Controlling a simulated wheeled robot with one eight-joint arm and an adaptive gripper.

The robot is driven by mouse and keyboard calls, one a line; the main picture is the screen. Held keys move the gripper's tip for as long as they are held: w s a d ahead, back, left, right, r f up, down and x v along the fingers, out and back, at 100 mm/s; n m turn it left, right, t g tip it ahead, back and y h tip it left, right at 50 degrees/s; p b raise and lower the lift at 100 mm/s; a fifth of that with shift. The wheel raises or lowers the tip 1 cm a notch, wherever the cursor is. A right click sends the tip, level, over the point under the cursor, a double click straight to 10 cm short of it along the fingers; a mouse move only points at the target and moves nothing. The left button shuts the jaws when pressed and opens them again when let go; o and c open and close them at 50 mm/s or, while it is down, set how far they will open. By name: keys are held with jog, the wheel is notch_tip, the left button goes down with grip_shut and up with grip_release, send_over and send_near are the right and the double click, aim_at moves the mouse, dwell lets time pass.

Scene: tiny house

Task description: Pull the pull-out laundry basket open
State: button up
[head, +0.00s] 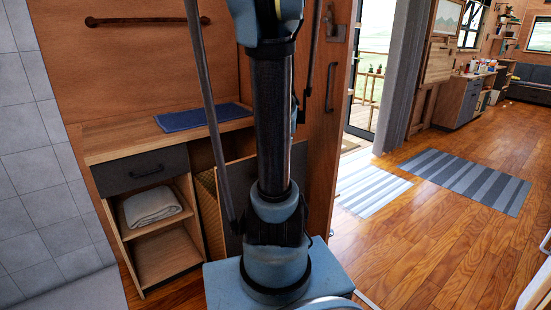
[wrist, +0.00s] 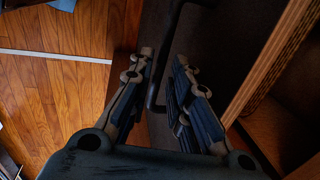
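The pull-out laundry basket's dark front panel (head: 232,205) shows in the head view, low under the wooden counter and partly behind my arm. A woven side (head: 209,212) shows to its left. In the wrist view a dark panel (wrist: 222,45) carries a black bar handle (wrist: 170,42). My gripper (wrist: 165,57) is open there, with one finger on each side of the handle. The fingers do not look closed on it; contact cannot be told. In the head view my arm hides the gripper and handle.
The wooden cabinet (head: 100,150) has a dark drawer (head: 142,170) and open shelves with a folded towel (head: 151,206). A blue mat (head: 203,117) lies on top. A wooden door (head: 324,120) stands right of my arm. Open floor with striped rugs (head: 465,180) lies further right.

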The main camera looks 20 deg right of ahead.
notch_tip(320, 180, up, 11)
jog(key=s, duration=0.2)
jog(key=shift+d, duration=0.35)
jog(key=shift+r, duration=0.1)
jog(key=shift+s+a, duration=0.1)
dwell(0.4)
jog(key=s+a+f+n, duration=1.1)
jog(key=s+a+n, duration=0.1)
jog(key=s+n, duration=0.1)
jog(key=shift+s+f+n+h, duration=0.25)
jog(key=shift+s+n+h, duration=0.1)
jog(key=shift+n, duration=0.55)
